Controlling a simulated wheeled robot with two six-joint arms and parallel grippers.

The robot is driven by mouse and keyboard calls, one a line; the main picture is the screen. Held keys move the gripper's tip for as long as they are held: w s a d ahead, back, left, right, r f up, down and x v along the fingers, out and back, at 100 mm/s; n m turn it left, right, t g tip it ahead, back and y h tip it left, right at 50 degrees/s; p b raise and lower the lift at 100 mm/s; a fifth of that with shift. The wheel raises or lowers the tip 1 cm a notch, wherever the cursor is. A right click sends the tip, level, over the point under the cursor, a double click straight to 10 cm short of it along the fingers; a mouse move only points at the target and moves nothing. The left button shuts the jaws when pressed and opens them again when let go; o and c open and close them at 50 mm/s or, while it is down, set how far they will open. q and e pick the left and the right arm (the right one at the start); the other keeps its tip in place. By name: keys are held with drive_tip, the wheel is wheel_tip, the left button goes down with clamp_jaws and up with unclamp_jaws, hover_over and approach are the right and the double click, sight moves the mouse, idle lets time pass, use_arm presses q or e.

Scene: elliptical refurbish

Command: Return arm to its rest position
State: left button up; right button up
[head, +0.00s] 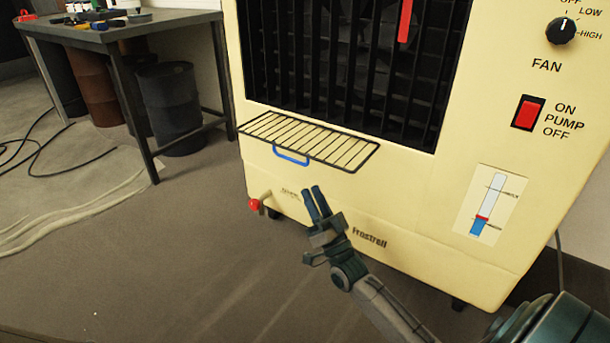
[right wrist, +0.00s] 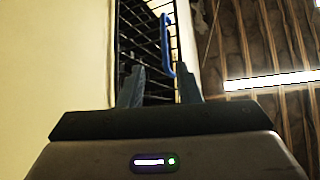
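My right gripper (head: 317,203) is in front of the lower front of the cream cooler (head: 420,215), below the black wire rack and its blue handle. Its two fingers stand a little apart with nothing between them. In the right wrist view the gripper (right wrist: 160,88) also shows a gap between its fingers, with the wire rack (right wrist: 150,40) and blue handle (right wrist: 167,45) beyond. The handle appears apart from the fingers. My left gripper is not in view.
The cooler has a fan knob (head: 560,31), a red pump switch (head: 528,113) and a red-tipped tap (head: 255,204). A metal workbench (head: 120,32) with small items stands at the left, with dark barrels (head: 170,105) beneath. Cables lie on the floor. The floor (head: 180,270) in front is clear.

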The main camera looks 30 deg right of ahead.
drive_tip(key=shift+s+f, duration=0.5)
drive_tip(key=shift+s, duration=0.05)
